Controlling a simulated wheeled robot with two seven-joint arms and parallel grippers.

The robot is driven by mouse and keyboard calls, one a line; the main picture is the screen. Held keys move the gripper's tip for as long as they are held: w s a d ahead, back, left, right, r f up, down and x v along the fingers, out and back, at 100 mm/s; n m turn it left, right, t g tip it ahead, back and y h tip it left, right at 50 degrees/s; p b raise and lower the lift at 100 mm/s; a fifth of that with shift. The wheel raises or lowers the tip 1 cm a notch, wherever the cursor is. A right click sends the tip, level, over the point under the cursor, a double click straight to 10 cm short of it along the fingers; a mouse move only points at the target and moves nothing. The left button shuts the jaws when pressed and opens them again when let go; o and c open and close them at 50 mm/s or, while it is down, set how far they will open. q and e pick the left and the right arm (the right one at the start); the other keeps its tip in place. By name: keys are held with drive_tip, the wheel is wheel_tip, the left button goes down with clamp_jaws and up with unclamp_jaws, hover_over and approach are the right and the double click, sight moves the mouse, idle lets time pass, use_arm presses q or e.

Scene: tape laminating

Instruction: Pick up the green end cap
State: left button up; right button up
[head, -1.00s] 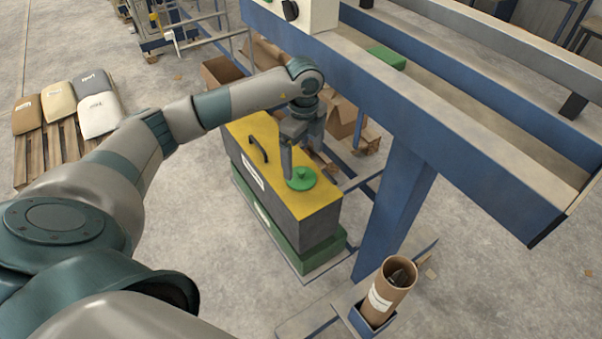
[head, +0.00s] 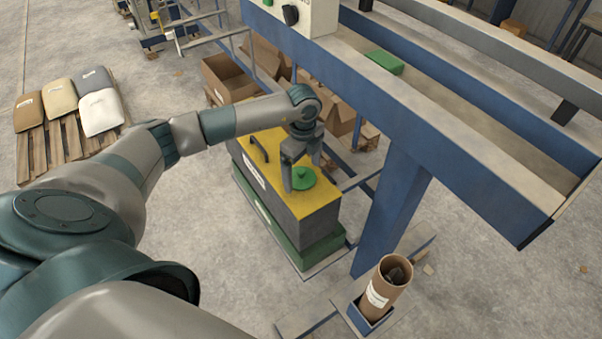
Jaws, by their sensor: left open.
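The green end cap (head: 305,178) is a round disc with a raised knob. It lies flat on the yellow top of a grey box (head: 316,212), near the box's right end. My left gripper (head: 296,183) points down over the cap from behind and is open. One finger reaches down at the cap's left edge and partly covers it. I cannot tell whether the finger touches the cap. My right gripper is not in view.
The box has a black handle (head: 258,150) and stands on a green base (head: 318,248). A blue machine frame (head: 405,190) rises close on the right. A cardboard tube (head: 388,284) stands in a holder at the lower right. Cardboard boxes (head: 228,78) lie behind.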

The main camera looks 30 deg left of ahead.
sight(303, 171)
use_arm(q)
drive_tip(key=shift+f, duration=0.4)
drive_tip(key=c, duration=1.1)
drive_tip(key=shift+r, duration=0.1)
drive_tip(key=shift+r+b, duration=0.3)
drive_tip(key=shift+r, duration=0.15)
wheel_tip(303, 171, up, 8)
drive_tip(key=b, duration=0.2)
drive_tip(key=shift+w+f+b, duration=0.1)
drive_tip(key=shift+f+b, duration=0.15)
drive_tip(key=shift+b, duration=0.15)
drive_tip(key=shift+r, duration=0.75)
